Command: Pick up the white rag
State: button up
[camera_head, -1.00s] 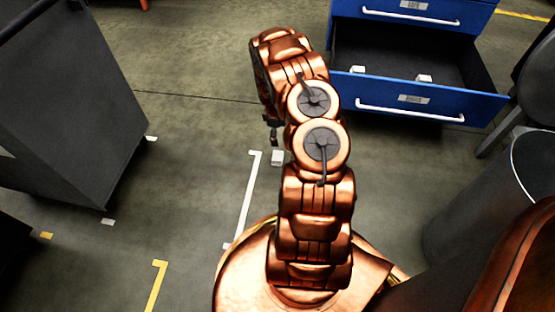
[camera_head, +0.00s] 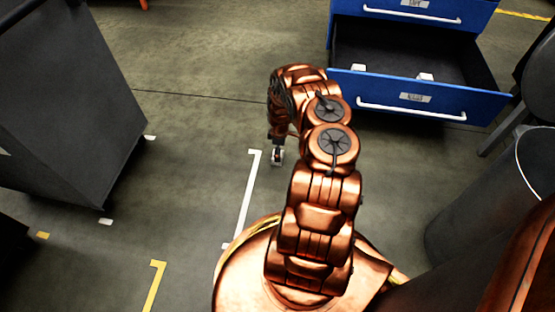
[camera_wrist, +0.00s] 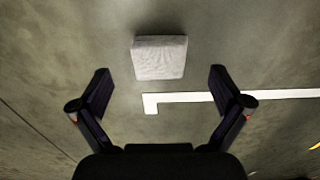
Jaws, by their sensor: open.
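The white rag (camera_wrist: 159,57) looks like a small pale folded block on the grey floor in the wrist view. It lies just beyond my fingertips, centred a little left of the middle between them. My gripper (camera_wrist: 160,78) is open and empty, with one finger on each side. In the head view my gripper (camera_head: 277,140) points down over the rag (camera_head: 277,157), close to the end of a white floor line. My gripper partly hides the rag there. I cannot tell the exact gap between fingertips and rag.
A blue drawer cabinet (camera_head: 420,99) has an open drawer holding two small white items. A dark cart (camera_head: 75,120) stands at left and a grey bin (camera_head: 475,215) at right. White (camera_head: 247,195) and yellow (camera_head: 154,285) lines mark the floor. Floor around the rag is clear.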

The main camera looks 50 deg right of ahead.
notch_tip(320, 180, down, 5)
jog(key=b, duration=0.2)
jog(key=shift+r+b, duration=0.2)
jog(key=shift+b, duration=0.15)
jog(key=shift+r, duration=0.1)
jog(key=shift+c, duration=0.4)
jog(key=c, duration=1.2)
notch_tip(320, 180, up, 4)
jog(key=p, duration=0.3)
jog(key=s+a+p, duration=0.1)
jog(key=a+p, duration=0.1)
jog(key=a, duration=0.2)
jog(key=s+a+p, duration=0.2)
jog(key=a+p, duration=0.1)
jog(key=a, duration=0.2)
jog(key=s+a+r+p, duration=0.1)
jog(key=a+p, duration=0.1)
jog(key=a, duration=0.2)
jog(key=shift+s+a, duration=0.4)
jog(key=shift+s+a+p, duration=0.2)
jog(key=shift+a+p, duration=0.3)
jog(key=shift+a, duration=0.2)
